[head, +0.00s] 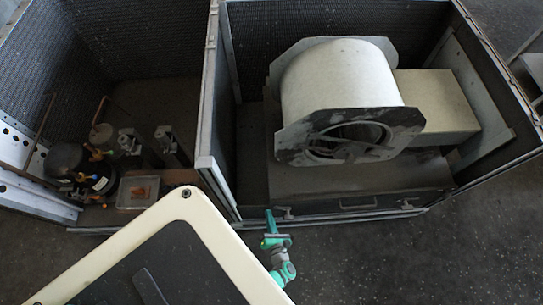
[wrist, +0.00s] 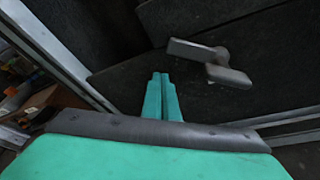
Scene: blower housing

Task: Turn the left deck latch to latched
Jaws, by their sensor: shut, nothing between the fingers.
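The left deck latch (wrist: 228,76) is a small grey turn-handle on the dark front panel of the blower deck, with a second short grey bar (wrist: 192,50) beside it. In the head view the latch (head: 287,213) is small, at the panel's left end. My gripper (head: 268,213) is teal and just left of it. In the wrist view my gripper's fingers (wrist: 161,95) are closed together and empty, pointing at the panel left of and below the latch. They look apart from it. I cannot tell the latch's exact angle in the head view.
A second latch (head: 407,205) sits at the panel's right end. The pale blower housing (head: 340,80) stands on the deck above. A metal divider post (head: 207,150) rises left of my gripper. The floor (head: 420,265) in front is clear.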

